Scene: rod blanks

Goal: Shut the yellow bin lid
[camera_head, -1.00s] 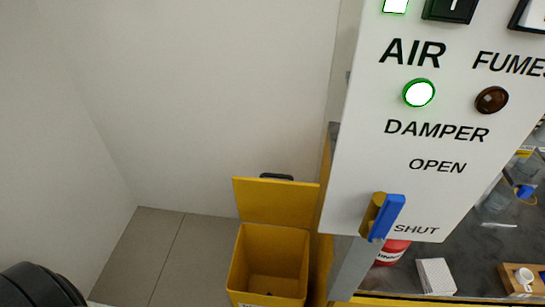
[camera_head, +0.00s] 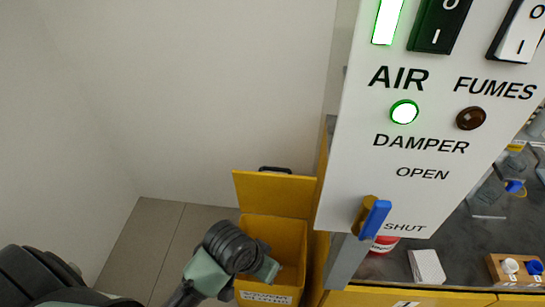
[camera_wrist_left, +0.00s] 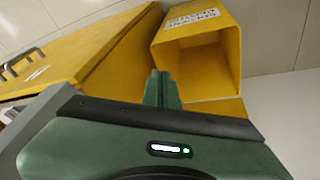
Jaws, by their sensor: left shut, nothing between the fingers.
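The yellow bin (camera_head: 288,232) stands on the floor left of the cabinet. Its yellow lid (camera_head: 273,192) is open, raised at the back of the bin, with a dark handle (camera_head: 275,169) on its top edge. My left gripper (camera_head: 268,269) is shut and empty, at the bin's mouth, in front of and below the raised lid. In the head view it hides part of the opening; I cannot tell if it touches the bin. In the left wrist view the closed fingers (camera_wrist_left: 161,88) point toward the bin (camera_wrist_left: 228,52), whose open mouth and white label show. My right gripper is not in view.
A white control panel (camera_head: 430,190) with lamps, switches and a blue-handled damper lever (camera_head: 374,218) stands right of the bin. Beyond it is a dark worktop (camera_head: 455,250) with small items. A bare wall lies behind the bin, and clear floor (camera_head: 165,240) to its left.

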